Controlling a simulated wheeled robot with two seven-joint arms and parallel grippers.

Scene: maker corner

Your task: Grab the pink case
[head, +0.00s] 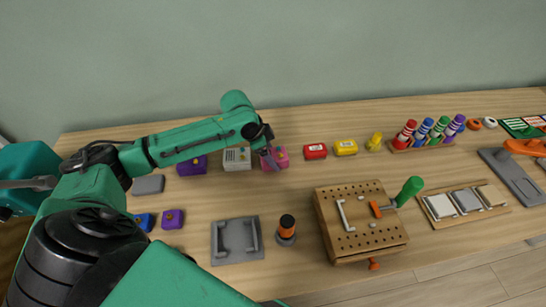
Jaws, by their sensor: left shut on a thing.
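The pink case (281,157) stands near the back of the wooden table, just right of a white box. My left gripper (270,161) reaches it from the left and above. Its fingers are shut on the case, and they and the wrist cover part of its left side. I cannot tell whether the case is lifted off the table. My right gripper is not in view.
A white box (237,159) and a purple case (192,166) stand left of the pink case. Red (315,151) and yellow (346,147) cases lie to its right. A pegboard box (361,222) stands in front. Table between is clear.

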